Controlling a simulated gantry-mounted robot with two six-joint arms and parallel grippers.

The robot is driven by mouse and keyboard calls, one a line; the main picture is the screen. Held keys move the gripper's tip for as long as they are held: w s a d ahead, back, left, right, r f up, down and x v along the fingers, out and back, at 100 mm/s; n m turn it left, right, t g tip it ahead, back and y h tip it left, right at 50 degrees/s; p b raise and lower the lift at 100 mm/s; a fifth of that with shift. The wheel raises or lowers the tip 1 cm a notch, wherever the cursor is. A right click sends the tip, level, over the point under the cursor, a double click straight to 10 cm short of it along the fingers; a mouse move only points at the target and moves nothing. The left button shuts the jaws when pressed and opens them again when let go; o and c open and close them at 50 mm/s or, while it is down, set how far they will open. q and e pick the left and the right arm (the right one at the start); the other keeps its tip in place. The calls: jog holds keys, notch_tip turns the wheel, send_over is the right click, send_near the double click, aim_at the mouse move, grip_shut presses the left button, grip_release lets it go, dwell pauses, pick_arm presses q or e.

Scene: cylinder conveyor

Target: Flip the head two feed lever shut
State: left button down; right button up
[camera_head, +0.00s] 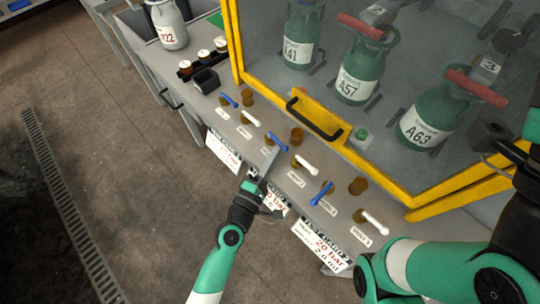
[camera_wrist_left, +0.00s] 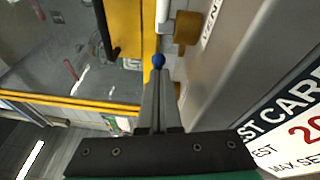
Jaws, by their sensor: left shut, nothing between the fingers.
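The head two feed lever (camera_head: 278,143) is a blue handle in the middle of the sloped grey panel. It lies roughly along the row of valves. My left gripper (camera_head: 270,153) is shut and empty, with its fingertips at this lever in the head view. In the left wrist view, the blue lever end (camera_wrist_left: 159,60) shows right at the tips of my shut left fingers (camera_wrist_left: 159,75); I cannot tell whether they touch. The rest of the lever is mostly hidden there. My right arm shows at the lower right, but its fingers are not in view.
White vent levers (camera_head: 307,164) and other blue feed levers (camera_head: 321,194) sit close on both sides. A yellow-framed cabinet (camera_head: 385,178) with a black handle (camera_head: 314,119) rises behind, holding green cylinders (camera_head: 357,77). Printed cards (camera_head: 322,245) hang along the panel's front.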

pick_arm(q)
jog(key=shift+d, duration=0.7)
dwell(0.5)
